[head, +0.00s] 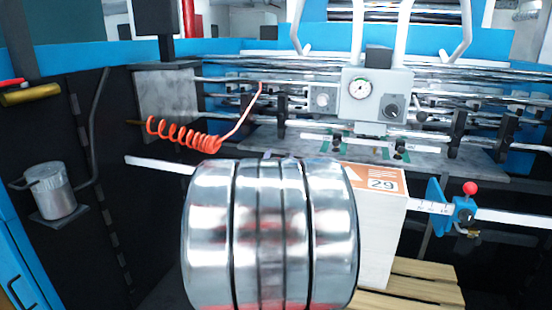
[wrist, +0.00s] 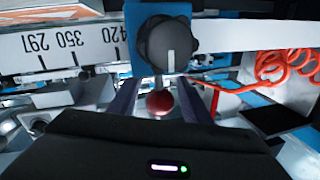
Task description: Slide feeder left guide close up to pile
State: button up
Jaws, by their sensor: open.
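The paper pile (head: 379,250) is a tall white stack with an orange "29" label on top, right of centre in the head view. Its orange top (wrist: 45,12) also shows at the upper left of the wrist view. The left guide (wrist: 131,38) is blue, with a black knob (wrist: 168,46) and a red ball (wrist: 159,103); in the head view it is hidden behind my arm. My gripper (wrist: 160,95) is open, its two dark fingers on either side of the red ball. I cannot tell the exact gap between guide and pile.
A white scale bar (wrist: 62,46) with numbers runs beside the left guide. The other guide (head: 437,205), blue with a red ball, stands right of the pile. An orange coiled hose (head: 183,135) hangs at the left. A wooden pallet (head: 415,285) lies below.

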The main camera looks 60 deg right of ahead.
jog(key=shift+d, duration=0.1)
grip_shut()
dwell(0.6)
